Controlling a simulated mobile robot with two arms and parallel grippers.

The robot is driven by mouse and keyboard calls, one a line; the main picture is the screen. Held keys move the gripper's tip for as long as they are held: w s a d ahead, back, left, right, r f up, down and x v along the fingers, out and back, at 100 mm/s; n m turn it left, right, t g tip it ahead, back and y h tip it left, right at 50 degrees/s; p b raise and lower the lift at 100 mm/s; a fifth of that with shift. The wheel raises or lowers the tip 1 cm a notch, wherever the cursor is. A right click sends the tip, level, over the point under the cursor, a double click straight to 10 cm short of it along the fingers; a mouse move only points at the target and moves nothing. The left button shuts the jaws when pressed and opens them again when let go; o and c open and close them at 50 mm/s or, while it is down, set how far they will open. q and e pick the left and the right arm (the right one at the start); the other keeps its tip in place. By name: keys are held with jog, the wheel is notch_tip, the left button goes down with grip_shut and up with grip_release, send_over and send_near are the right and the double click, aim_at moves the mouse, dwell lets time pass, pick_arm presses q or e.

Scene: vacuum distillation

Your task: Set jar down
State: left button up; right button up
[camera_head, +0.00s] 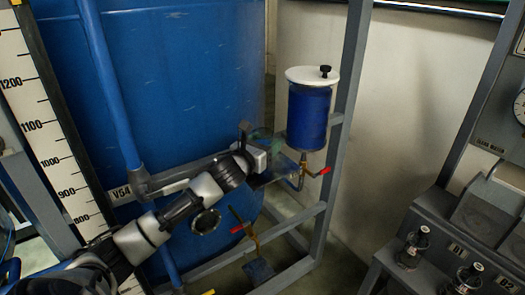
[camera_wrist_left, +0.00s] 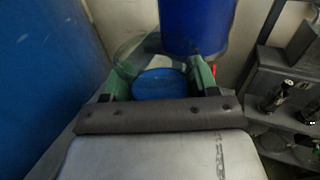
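A clear glass jar (camera_head: 268,138) with a bluish tint is at the end of my left arm, just left of the blue cylinder in the head view. In the left wrist view the jar (camera_wrist_left: 136,50) sits between the two green fingers of my left gripper (camera_wrist_left: 158,82), one on each side, and the gripper appears shut on it. A blue round surface (camera_wrist_left: 160,84) shows between the fingers; I cannot tell whether it is the jar's content. The jar's base is hidden, so contact below cannot be told. My right gripper is not in view.
A blue cylinder (camera_head: 309,115) with a white lid stands close to the jar's right, with a red-handled valve (camera_head: 324,171) below. Grey frame bars (camera_head: 345,95) rise beside it. A large blue tank (camera_head: 190,80) fills the left. A grey console (camera_head: 450,225) stands right.

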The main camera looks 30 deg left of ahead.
pick_arm(q)
jog(key=c, duration=0.7)
jog(key=shift+r, duration=0.2)
